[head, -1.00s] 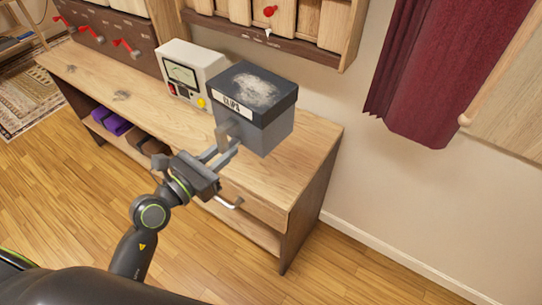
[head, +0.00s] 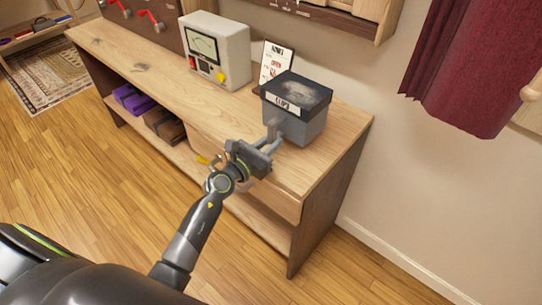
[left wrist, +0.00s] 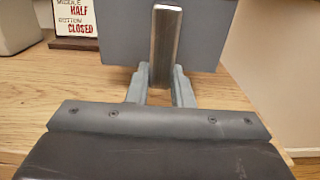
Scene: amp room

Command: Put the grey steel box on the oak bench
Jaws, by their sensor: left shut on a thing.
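The grey steel box (head: 300,126) has a dark lid and a white label, and it is upright at the right end of the oak bench (head: 340,128). My left gripper (head: 273,131) is shut on the upright metal handle on the box's near face. The left wrist view shows the handle (left wrist: 165,45) between the fingers, with the plain grey box face (left wrist: 120,40) behind it. The box is over the bench top; I cannot tell whether its base touches the wood. My right gripper is out of view.
A meter (head: 218,50) with a dial stands left of the box. A small sign (head: 272,58) stands just behind the box. A wall shelf (head: 340,15) and a dark red curtain (head: 470,70) are at the back right. Bare bench top lies to the left.

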